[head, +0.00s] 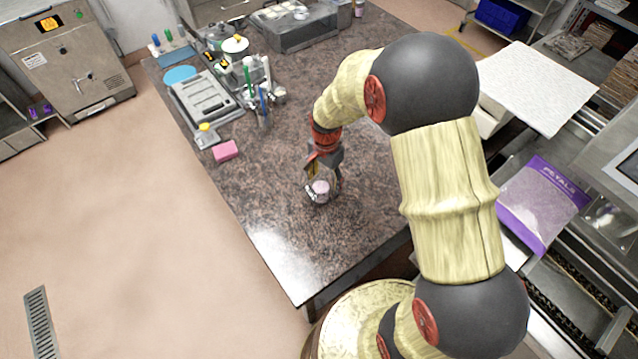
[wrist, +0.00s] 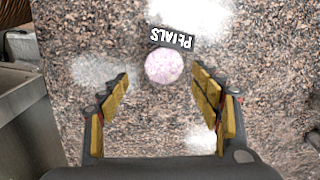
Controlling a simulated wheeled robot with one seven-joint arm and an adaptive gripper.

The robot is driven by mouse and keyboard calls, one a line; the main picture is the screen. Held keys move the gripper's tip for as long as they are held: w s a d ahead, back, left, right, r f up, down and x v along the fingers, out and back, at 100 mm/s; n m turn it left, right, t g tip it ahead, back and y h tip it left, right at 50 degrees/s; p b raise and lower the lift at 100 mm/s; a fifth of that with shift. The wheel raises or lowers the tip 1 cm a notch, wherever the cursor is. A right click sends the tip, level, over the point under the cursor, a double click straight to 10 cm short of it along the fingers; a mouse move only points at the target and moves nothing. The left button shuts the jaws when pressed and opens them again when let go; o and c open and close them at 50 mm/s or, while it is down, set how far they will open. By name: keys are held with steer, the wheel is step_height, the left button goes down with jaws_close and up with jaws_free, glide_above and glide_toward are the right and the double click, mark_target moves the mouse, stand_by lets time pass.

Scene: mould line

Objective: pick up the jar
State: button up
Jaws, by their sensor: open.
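The jar (head: 321,187) is small, with pinkish-white contents, and stands on the brown speckled table (head: 270,225). My gripper (head: 322,184) is right over the jar in the head view. In the wrist view my gripper (wrist: 161,98) is open, with one yellow-padded finger to each side. The jar lies between and slightly beyond the fingertips, with gaps on both sides. I see no contact.
A pink block (head: 226,150) lies to the left on the table. A grey case (head: 206,98), bottles and tools stand farther back. A purple petals bag (head: 543,205) lies to the right, off the table. The table's front part is clear.

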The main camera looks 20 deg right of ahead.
step_height(320, 180, down, 2)
steer(key=shift+s, duration=0.15)
steer(key=shift+w+a+f, duration=0.1)
steer(key=shift+a+f, duration=0.05)
steer(key=shift+f, duration=0.75)
steer(key=shift+w+a+f, duration=0.1)
steer(key=shift+a+f, duration=0.05)
steer(key=shift+f, duration=0.7)
steer(key=shift+w+a+f, duration=0.1)
steer(key=shift+a+f, duration=0.05)
steer(key=shift+f, duration=0.75)
steer(key=shift+c, duration=0.2)
steer(key=c, duration=1.3)
